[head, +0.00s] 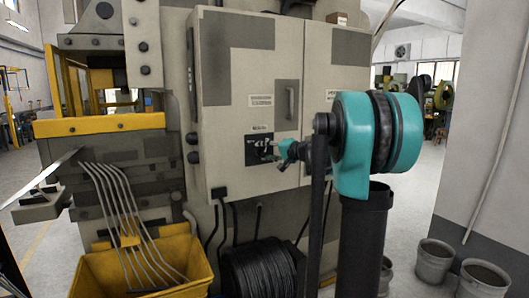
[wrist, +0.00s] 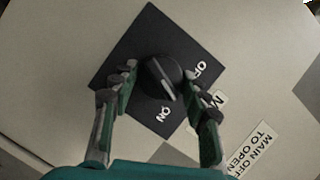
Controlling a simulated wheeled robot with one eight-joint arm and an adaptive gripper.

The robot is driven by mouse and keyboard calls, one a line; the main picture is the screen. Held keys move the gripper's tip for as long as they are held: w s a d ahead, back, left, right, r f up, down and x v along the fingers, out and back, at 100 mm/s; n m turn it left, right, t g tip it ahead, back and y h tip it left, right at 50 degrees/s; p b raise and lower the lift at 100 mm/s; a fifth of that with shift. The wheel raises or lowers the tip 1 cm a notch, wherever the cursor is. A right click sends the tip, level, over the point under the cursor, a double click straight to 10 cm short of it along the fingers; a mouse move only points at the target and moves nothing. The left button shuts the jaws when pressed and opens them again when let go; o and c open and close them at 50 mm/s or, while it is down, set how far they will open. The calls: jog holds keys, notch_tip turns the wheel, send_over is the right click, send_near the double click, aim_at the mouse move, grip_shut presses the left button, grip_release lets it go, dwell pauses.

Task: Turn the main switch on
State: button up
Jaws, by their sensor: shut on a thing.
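The main switch is a round black knob (wrist: 160,78) on a square black plate (wrist: 125,62), marked OFF and ON. A light stripe runs diagonally across the knob, its lower end between the two words, nearer ON. In the head view the switch plate (head: 251,153) is on the front of a grey cabinet (head: 235,100), partly hidden by my gripper (head: 280,152). In the wrist view my gripper (wrist: 163,82) has one finger on each side of the knob and is shut on it.
A label reading MAIN OFF TO OPEN (wrist: 252,150) is beside the plate. A door handle (head: 290,103) is above right of the switch. Grey buckets (head: 434,262) are at right.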

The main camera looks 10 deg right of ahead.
jog(key=m, duration=0.2)
jog(key=m+t+y, duration=0.1)
jog(key=m, duration=0.1)
jog(key=shift+f+y, duration=0.15)
jog(key=shift+y, duration=0.15)
jog(key=shift+m, duration=0.3)
jog(key=o, duration=1.1)
jog(key=v, duration=1.2)
jog(key=shift+f, duration=0.2)
jog(key=shift+d, duration=0.1)
